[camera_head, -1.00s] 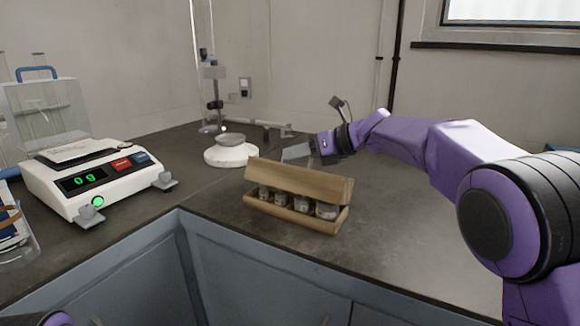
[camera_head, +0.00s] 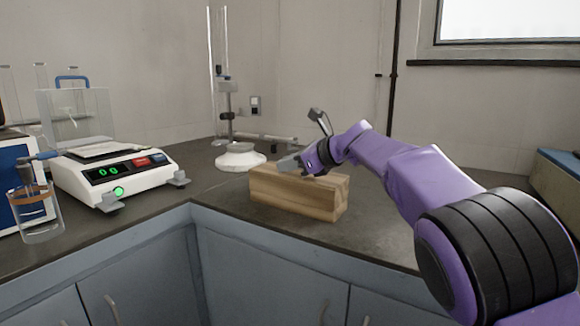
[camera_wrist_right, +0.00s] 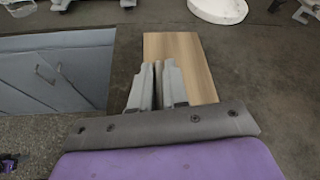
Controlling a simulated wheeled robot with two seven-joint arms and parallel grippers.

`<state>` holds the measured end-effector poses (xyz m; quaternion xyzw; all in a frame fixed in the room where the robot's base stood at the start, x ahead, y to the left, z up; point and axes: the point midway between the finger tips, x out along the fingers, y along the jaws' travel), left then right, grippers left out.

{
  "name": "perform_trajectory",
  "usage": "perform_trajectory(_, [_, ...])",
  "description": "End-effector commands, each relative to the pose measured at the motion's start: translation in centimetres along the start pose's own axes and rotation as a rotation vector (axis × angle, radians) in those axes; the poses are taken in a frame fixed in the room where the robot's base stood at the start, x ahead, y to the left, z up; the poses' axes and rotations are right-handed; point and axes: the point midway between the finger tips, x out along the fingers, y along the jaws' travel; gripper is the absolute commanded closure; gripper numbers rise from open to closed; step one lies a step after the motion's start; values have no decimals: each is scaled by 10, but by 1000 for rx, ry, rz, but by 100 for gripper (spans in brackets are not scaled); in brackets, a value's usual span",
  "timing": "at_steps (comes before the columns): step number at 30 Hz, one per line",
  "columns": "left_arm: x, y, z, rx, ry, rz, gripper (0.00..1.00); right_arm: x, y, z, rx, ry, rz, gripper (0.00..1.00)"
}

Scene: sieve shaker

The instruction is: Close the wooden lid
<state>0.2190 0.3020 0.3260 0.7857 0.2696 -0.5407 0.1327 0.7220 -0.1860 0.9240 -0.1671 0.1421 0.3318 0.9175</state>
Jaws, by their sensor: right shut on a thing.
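The wooden box (camera_head: 290,197) stands on the dark bench top in the head view. Its wooden lid (camera_head: 262,172) is down over it, and the small jars inside are hidden. The lid also shows from above as a pale wood panel in the right wrist view (camera_wrist_right: 198,62). My right gripper (camera_head: 287,163) is at the lid's top, toward the back. In the right wrist view its fingers (camera_wrist_right: 159,68) are close together over the lid. The gripper is shut on the lid, though the contact itself is hard to see. My left gripper is not in view.
A white balance (camera_head: 120,180) stands to the left, with a glass beaker (camera_head: 38,215) beside it. A stand with a round white base (camera_head: 240,160) is behind the box. The bench front edge is close before the box. The bench right of the box is clear.

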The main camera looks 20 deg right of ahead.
Motion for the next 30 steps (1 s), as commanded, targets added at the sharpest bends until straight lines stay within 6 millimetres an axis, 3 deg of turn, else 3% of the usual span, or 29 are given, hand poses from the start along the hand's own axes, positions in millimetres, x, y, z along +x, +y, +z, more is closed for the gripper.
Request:
perform_trajectory(9, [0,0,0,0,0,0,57,2,2,-2,3,3,4,100])
perform_trajectory(10, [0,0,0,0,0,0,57,2,2,-2,3,4,5,76])
perform_trajectory(11, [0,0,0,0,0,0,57,2,2,-2,3,4,5,66])
perform_trajectory(20, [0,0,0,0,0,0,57,0,0,-2,3,2,2,64])
perform_trajectory(23, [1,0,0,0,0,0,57,-10,0,-2,2,2,1,64])
perform_trajectory(30, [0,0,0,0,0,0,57,-67,0,0,4,0,0,64])
